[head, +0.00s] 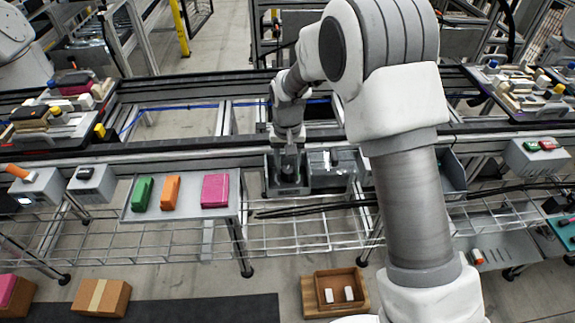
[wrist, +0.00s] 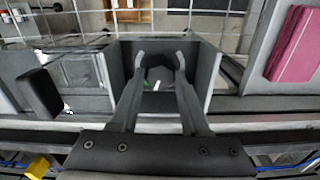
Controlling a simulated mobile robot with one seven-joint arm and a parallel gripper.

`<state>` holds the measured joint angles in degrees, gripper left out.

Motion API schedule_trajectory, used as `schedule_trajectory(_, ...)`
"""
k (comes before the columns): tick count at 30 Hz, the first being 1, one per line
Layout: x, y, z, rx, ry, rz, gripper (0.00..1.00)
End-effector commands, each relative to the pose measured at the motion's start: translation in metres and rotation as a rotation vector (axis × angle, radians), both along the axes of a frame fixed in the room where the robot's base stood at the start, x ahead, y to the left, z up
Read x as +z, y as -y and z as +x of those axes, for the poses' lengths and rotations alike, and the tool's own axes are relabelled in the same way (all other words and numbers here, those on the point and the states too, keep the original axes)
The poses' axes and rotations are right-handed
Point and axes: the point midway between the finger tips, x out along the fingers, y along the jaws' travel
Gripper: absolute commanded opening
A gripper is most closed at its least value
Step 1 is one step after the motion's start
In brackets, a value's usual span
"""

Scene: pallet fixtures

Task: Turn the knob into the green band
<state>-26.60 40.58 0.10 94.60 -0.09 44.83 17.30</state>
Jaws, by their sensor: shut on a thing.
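A dark round knob (wrist: 160,74) sits inside an open grey box fixture (wrist: 207,80) in the wrist view. My gripper (wrist: 160,58) reaches down into the box, with one finger on each side of the knob, shut on it. A small green patch (wrist: 147,84), part of the band, shows beside the knob, with a white mark (wrist: 156,85) just right of it. The rest of the band is hidden, so I cannot tell whether the knob points into it. In the head view my gripper (head: 289,160) is over the fixture, and my arm hides part of the area to its right.
A table (head: 222,217) with green, orange and pink blocks stands left of the fixture. A grey fixture with a black part (head: 330,160) is close on its right. Conveyor rails run behind, with loaded trays at both sides. A wooden crate (head: 335,307) sits on the floor.

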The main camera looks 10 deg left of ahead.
Motion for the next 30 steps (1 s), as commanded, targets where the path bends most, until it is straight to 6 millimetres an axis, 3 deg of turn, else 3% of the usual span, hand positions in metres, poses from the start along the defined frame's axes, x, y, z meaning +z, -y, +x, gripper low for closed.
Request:
schedule_trajectory(15,0.0014,-0.0003,0.0006,-0.379,0.002,0.001,0.00)
schedule_trajectory(30,0.0011,-0.0002,0.0006,-0.475,0.002,0.001,0.00)
